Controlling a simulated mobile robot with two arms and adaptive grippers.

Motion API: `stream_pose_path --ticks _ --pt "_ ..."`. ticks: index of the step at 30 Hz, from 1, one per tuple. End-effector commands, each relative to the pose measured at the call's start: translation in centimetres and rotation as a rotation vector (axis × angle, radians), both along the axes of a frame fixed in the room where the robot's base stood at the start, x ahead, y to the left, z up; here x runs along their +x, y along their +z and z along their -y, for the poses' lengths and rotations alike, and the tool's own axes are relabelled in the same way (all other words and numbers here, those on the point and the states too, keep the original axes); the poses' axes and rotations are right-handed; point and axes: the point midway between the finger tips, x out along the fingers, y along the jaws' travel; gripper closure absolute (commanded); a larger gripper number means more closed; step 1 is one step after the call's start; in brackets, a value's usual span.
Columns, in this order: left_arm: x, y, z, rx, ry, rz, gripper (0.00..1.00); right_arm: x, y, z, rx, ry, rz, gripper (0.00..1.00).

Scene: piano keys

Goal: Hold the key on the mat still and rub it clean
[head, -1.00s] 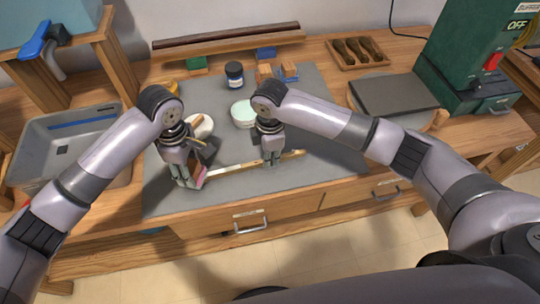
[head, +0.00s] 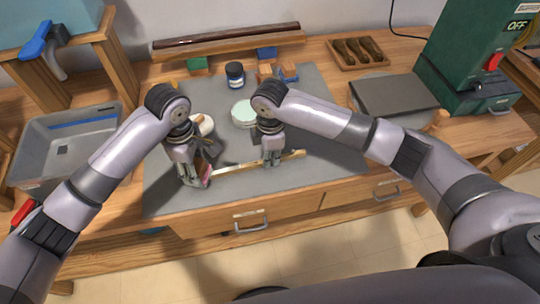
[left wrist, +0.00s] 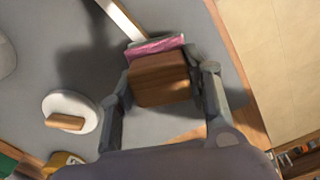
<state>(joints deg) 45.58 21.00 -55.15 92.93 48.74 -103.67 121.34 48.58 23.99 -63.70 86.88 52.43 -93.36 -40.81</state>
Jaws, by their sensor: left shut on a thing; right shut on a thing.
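A long, pale piano key (head: 230,167) lies on the grey mat (head: 310,190), its wooden end (head: 292,154) to the right. It also shows in the left wrist view (left wrist: 122,20). My right gripper (head: 272,161) is shut on the key's middle part. My left gripper (head: 198,182) is shut on a wooden block (left wrist: 158,80) with a pink pad (left wrist: 155,47) at the key's left end. The pad meets or covers that end; I cannot tell how firmly it presses.
A white round pad with a wooden handle (left wrist: 66,122) lies beside my left gripper. A pale green round tin (head: 243,113) and a dark jar (head: 235,74) stand behind. A grey tub (head: 30,140) is at left, a green machine (head: 462,55) at right. The mat's front right is clear.

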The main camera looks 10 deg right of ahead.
Motion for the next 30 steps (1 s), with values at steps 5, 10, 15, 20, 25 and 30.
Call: stream_pose_path --ticks 5,10,15,20,25,30 --pt "0.0 0.0 1.4 -0.002 -0.003 -0.003 0.78 0.0 0.0 0.0 0.001 0.001 0.000 1.00" --pt "0.0 0.1 2.2 -0.001 -0.002 -0.003 0.78 0.0 0.0 0.0 0.001 0.001 0.000 1.00" --pt "0.1 -0.1 2.0 -0.001 0.000 -0.003 0.78 0.0 0.0 0.0 0.001 0.001 0.000 1.00" --pt "0.0 -0.3 1.1 0.002 0.001 -0.004 0.78 0.0 0.0 0.0 0.001 0.001 0.000 1.00" --pt "-0.1 -0.3 -0.2 0.003 0.002 -0.004 0.78 0.0 0.0 0.0 0.001 0.001 0.000 1.00" --pt "-0.2 -0.4 -0.7 0.005 0.002 -0.006 0.78 0.0 0.0 0.0 0.001 0.000 0.000 1.00"
